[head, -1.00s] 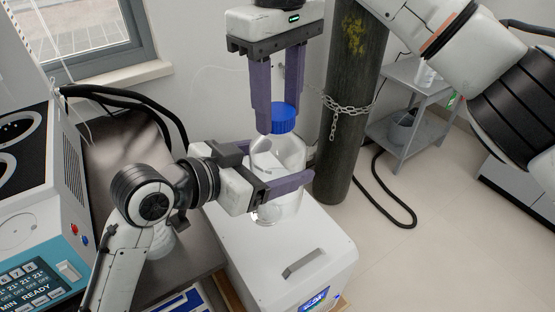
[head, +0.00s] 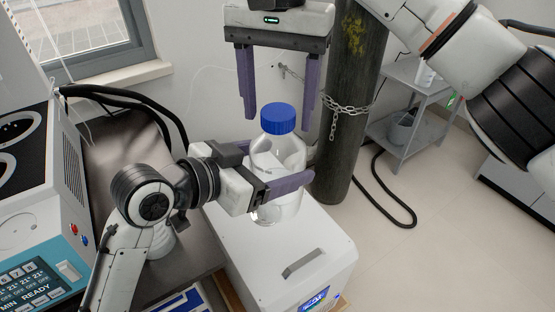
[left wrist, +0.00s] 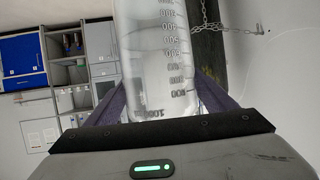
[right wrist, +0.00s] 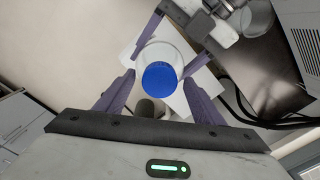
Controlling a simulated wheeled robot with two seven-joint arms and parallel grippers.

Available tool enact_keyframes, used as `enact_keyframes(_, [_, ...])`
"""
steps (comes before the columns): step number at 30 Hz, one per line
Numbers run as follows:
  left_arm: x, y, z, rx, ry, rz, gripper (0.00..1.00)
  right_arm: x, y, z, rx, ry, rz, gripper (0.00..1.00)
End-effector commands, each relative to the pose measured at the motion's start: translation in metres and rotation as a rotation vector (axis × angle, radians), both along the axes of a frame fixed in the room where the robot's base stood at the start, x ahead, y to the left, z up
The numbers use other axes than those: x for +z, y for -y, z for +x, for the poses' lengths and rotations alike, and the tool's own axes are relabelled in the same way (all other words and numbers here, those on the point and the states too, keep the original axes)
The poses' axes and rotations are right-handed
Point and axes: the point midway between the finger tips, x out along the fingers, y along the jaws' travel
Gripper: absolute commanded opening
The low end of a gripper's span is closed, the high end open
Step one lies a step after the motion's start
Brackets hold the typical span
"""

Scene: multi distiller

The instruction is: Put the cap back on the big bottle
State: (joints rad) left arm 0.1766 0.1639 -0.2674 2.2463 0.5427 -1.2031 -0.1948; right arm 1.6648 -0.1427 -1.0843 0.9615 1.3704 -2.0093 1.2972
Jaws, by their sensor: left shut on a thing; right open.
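The big bottle (head: 288,158) is clear glass and stands upright over the white device. The blue cap (head: 278,118) sits on its mouth and looks level. My left gripper (head: 285,188) is shut around the bottle's body from the side; the bottle with its printed scale fills the middle of the left wrist view (left wrist: 155,60). My right gripper (head: 279,112) is open, fingers pointing down, above and behind the cap and apart from it. In the right wrist view the cap (right wrist: 160,75) shows ahead, in line between the open fingers (right wrist: 160,85).
The white device (head: 290,255) is under the bottle. A dark gas cylinder (head: 345,150) with a chain (head: 340,112) stands close behind at the right. A machine with a display (head: 40,240) is at the left. A grey cart (head: 405,125) stands farther right.

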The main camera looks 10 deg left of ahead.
Motion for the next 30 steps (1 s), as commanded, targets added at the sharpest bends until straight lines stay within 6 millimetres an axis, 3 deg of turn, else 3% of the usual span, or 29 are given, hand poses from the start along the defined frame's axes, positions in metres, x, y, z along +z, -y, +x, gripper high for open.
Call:
enact_keyframes(5, [0.005,0.0,0.001,0.001,0.01,-0.006,0.15,0.004,0.0,0.0,0.001,0.001,-0.001,0.62])
enact_keyframes(19, [0.005,0.0,0.001,0.001,0.01,-0.006,0.15,0.07,0.0,0.001,-0.001,0.002,-0.001,0.62])
enact_keyframes(30, [0.005,0.0,0.001,0.001,0.01,-0.006,0.15,0.075,0.0,0.001,0.001,-0.001,0.0,0.62])
